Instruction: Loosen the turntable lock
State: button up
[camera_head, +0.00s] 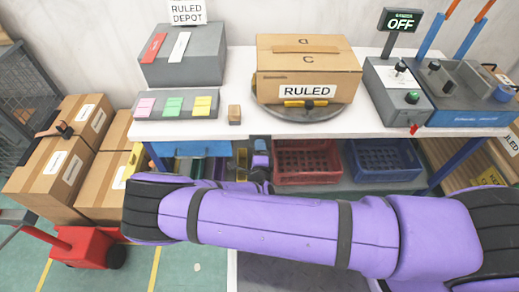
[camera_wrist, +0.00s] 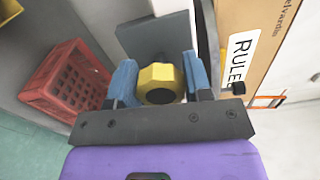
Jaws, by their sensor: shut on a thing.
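A yellow faceted knob with a dark round centre (camera_wrist: 160,83), seemingly the turntable lock, shows in the wrist view in front of a grey plate (camera_wrist: 158,38). My gripper (camera_wrist: 160,76) has one blue finger on each side of it and is shut on it. In the head view my gripper (camera_head: 260,146) is small, at the table's front edge below the turntable, and the knob cannot be made out there. The round grey turntable (camera_head: 272,112) carries a cardboard box marked RULED (camera_head: 335,68), also at the right of the wrist view (camera_wrist: 262,45).
A small brown block (camera_head: 234,115) and a card tray (camera_head: 172,130) lie left of the turntable. A control box (camera_head: 398,92) with a sign reading OFF (camera_head: 399,21) stands right. A red crate (camera_head: 307,163) and a blue crate (camera_head: 384,160) sit below the tabletop.

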jog(key=shift+n, duration=0.5)
jog(key=o, duration=0.9)
jog(key=shift+s, duration=0.15)
